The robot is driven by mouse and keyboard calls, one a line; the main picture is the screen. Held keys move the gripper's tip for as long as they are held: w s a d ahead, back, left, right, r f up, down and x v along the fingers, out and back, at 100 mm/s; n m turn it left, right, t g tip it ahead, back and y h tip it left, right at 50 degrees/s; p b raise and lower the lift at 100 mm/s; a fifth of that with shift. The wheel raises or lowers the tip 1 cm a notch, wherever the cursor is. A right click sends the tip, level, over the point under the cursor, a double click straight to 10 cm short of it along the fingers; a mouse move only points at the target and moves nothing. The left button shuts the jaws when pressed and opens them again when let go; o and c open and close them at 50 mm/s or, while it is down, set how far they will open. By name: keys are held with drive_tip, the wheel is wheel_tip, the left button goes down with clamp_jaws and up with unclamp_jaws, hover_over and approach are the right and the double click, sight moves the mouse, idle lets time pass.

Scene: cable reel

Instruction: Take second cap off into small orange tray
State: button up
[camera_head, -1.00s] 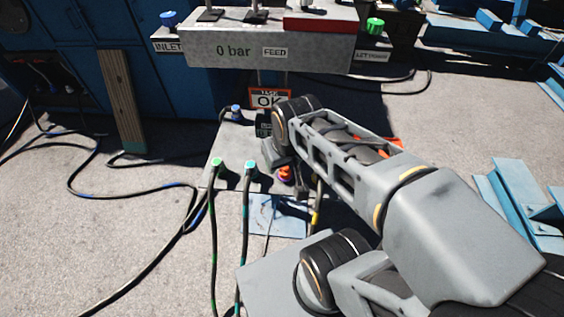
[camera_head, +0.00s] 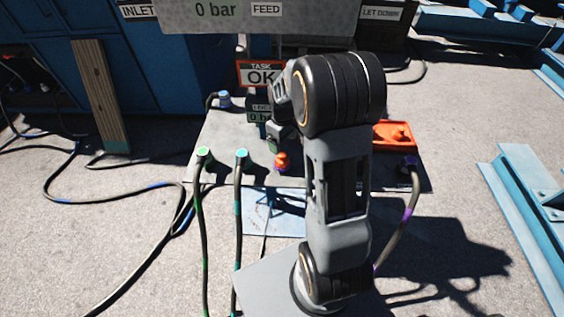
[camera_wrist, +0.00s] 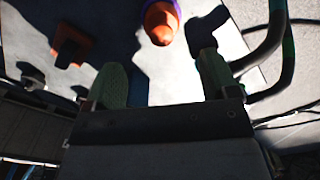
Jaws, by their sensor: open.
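An orange cap (camera_head: 282,161) sits upright on the grey bench plate, left of my arm. In the wrist view the orange cap (camera_wrist: 160,22) has a purple base and lies ahead of my fingertips, between their lines. My gripper (camera_head: 275,137) is just behind and above the cap in the head view, partly hidden by my wrist. In the wrist view my gripper (camera_wrist: 160,68) is open, with nothing between its fingers. The small orange tray (camera_head: 381,142) is on the plate to the right of my arm, with an orange piece in it.
Two cables with green (camera_head: 203,152) and teal (camera_head: 241,154) ends stand left of the cap. A purple-banded cable (camera_head: 410,168) rises at the plate's right edge. The task sign (camera_head: 262,74) and grey gauge block (camera_head: 250,18) stand behind. A blue-capped fitting (camera_head: 224,99) is at the back left.

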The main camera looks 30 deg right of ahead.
sight(283, 155)
drive_tip(key=shift+s+f+b, duration=0.1)
drive_tip(key=shift+f+b, duration=0.65)
drive_tip(key=shift+f, duration=4.05)
drive_tip(key=c, duration=1.1)
